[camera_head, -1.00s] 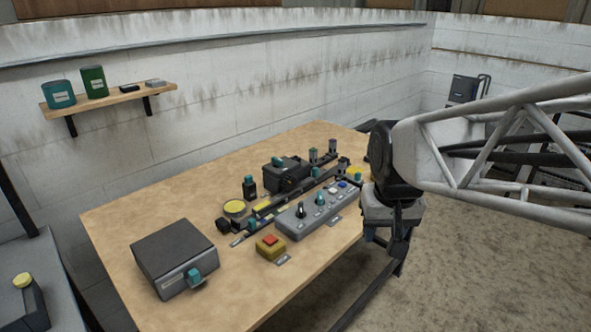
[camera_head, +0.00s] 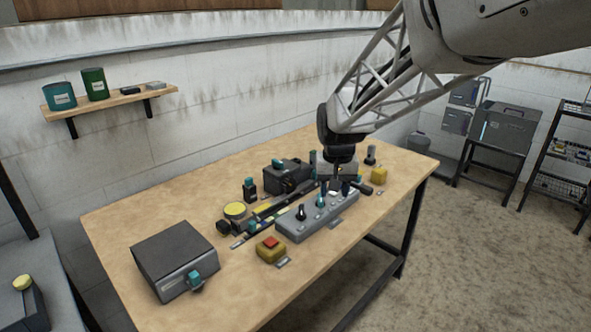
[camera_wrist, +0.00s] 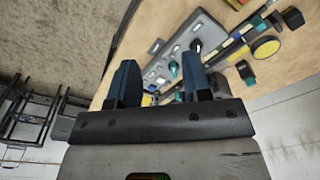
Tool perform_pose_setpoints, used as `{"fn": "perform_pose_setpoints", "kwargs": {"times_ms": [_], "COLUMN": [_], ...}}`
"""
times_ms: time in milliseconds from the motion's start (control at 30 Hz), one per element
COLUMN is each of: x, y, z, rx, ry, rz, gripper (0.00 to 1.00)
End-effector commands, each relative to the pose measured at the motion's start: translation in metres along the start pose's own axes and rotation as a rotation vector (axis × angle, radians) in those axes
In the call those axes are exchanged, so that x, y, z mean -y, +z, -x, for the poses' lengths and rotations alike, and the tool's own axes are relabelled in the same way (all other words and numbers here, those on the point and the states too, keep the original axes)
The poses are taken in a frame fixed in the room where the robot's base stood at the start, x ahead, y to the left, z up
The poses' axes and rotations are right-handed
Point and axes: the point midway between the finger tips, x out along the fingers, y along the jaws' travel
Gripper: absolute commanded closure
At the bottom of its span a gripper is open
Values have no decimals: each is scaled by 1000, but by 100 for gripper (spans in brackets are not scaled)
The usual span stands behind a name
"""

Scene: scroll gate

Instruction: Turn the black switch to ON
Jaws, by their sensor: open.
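The black switch (camera_head: 301,212) is a knob at the left end of a grey control panel (camera_head: 290,231) on the wooden table. It also shows in the wrist view (camera_wrist: 196,46), beyond my right-hand finger. A teal knob (camera_head: 320,201) stands to its right on the same panel. My gripper (camera_head: 338,190) points down over the right part of the panel, right of the black switch and apart from it. In the wrist view its two fingers (camera_wrist: 161,75) are spread with nothing held between them. The ON marking is too small to read.
A red-topped yellow button box (camera_head: 270,250) stands in front of the panel's left end. A dark rail with a black box (camera_head: 287,177) lies behind. A grey box (camera_head: 174,262) with a teal handle is at left. A yellow block (camera_head: 379,174) is at right.

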Motion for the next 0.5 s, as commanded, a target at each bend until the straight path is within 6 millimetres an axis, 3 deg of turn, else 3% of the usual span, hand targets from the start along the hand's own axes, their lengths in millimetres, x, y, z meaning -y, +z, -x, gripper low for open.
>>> {"fn": "perform_pose_setpoints", "kwargs": {"times_ms": [500], "x": [46], "y": [-97], "z": [-71], "rx": [53], "ry": [3], "rz": [6], "gripper": [55]}}
